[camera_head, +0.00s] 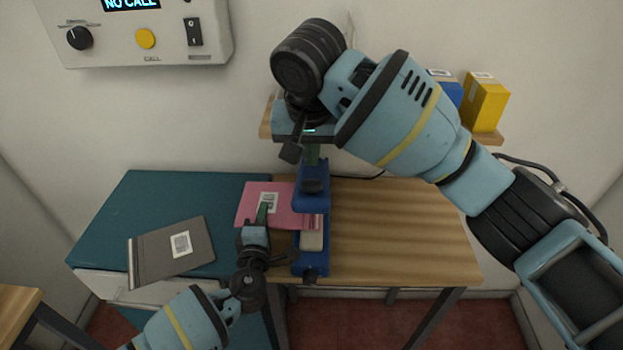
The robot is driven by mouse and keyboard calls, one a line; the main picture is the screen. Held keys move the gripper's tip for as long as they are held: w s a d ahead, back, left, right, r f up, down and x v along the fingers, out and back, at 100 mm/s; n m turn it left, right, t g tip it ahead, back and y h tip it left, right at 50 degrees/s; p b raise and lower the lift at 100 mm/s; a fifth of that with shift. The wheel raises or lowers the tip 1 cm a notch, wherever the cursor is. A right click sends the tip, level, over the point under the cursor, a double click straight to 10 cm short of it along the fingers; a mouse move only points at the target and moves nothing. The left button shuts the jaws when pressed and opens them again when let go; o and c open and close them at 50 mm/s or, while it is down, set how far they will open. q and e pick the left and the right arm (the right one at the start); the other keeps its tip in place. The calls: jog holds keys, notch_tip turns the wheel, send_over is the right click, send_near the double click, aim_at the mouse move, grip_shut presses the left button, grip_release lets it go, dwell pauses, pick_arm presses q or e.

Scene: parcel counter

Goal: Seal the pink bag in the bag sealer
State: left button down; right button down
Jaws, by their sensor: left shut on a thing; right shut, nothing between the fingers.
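The blue bag sealer (311,202) stands on the wooden counter, at its left part. The pink bag (246,201) lies flat with a white label, and its right end reaches into the sealer, between the upper arm and the lower bed. My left gripper (263,211) is shut on the bag's near part, left of the sealer. My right gripper (312,158) is shut and empty, pointing down at the far top of the sealer's upper arm. Whether it touches the sealer I cannot tell. My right wrist hides what is behind it.
A grey-brown packet (150,255) with a white label lies on the teal mat (120,205) at the left. A yellow box (485,103) and a blue box (448,90) stand on a wall shelf. A call panel (120,40) hangs upper left. The wooden counter (410,230) is clear right of the sealer.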

aim_at(238, 213)
pick_arm(q)
jog(key=shift+r, duration=0.15)
pick_arm(e)
jog(key=shift+r, duration=0.2)
pick_arm(q)
jog(key=shift+r+p, duration=0.55)
jog(key=shift+p, duration=0.1)
pick_arm(e)
notch_tip(238, 213, up, 3)
jog(key=shift+s+r+t, duration=0.1)
jog(key=shift+s+t, duration=0.05)
jog(key=shift+t, duration=0.15)
pick_arm(q)
jog(key=shift+a, duration=0.1)
